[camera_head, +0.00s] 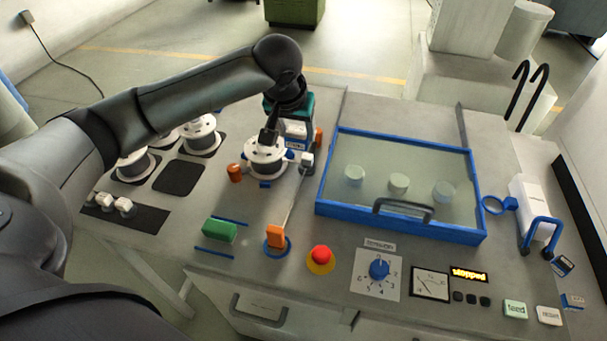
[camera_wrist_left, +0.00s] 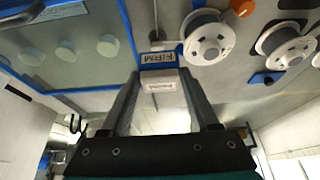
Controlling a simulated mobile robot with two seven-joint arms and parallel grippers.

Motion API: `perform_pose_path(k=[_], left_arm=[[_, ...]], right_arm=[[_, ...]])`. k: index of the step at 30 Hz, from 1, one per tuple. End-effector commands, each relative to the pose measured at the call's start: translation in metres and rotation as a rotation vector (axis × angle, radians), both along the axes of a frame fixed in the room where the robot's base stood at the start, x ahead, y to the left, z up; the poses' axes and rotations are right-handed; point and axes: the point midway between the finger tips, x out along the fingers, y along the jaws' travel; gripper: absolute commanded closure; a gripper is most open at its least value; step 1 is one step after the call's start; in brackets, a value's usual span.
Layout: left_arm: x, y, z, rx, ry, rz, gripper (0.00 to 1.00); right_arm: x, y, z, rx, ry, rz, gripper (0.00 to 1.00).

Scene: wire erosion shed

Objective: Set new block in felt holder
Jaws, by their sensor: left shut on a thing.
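My left gripper (camera_wrist_left: 163,92) points down over the back of the bench, beside a white wire spool (camera_head: 264,156). It is shut on a white labelled block (camera_wrist_left: 163,84), which also shows in the head view (camera_head: 295,128). A blue-edged part reading FIRM (camera_wrist_left: 160,57) adjoins the block; I cannot tell whether they are one piece. A small white cube on a post (camera_head: 307,160) stands just in front, with a thin wire near it; I cannot tell whether this is the felt holder. Several small white blocks (camera_head: 124,205) sit on a dark mat at left. My right gripper is not in view.
A blue-framed clear cover (camera_head: 468,172) with round pieces beneath stands right. More spools (camera_head: 200,132) are at left. A green block (camera_head: 219,231), orange block (camera_head: 276,236) and red button (camera_head: 321,254) line the front. A display (camera_head: 469,274) reads "stopped".

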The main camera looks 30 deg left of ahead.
Motion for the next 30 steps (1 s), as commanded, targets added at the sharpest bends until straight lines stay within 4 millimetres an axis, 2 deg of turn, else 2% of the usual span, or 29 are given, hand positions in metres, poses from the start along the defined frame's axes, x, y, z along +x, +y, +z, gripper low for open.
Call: perform_pose_path(k=[1,3,10,17,24,30], left_arm=[[-0.002,0.0,-0.017,0.0,0.006,0.001,0.94],[-0.001,0.0,-0.036,0.0,0.004,0.0,0.94],[-0.001,0.0,-0.091,0.0,0.002,0.0,0.94],[0.0,0.0,-0.113,-0.001,0.0,0.001,0.94],[0.0,0.0,-0.148,0.0,0.001,0.0,0.94],[0.0,0.0,-0.153,0.0,-0.002,0.0,0.94]], right_arm=[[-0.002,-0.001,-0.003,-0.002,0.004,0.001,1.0],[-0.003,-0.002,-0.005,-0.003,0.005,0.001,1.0],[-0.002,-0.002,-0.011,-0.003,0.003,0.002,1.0],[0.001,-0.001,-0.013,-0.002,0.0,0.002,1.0],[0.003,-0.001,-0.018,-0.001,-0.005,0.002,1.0],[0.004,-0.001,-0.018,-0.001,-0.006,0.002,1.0]])
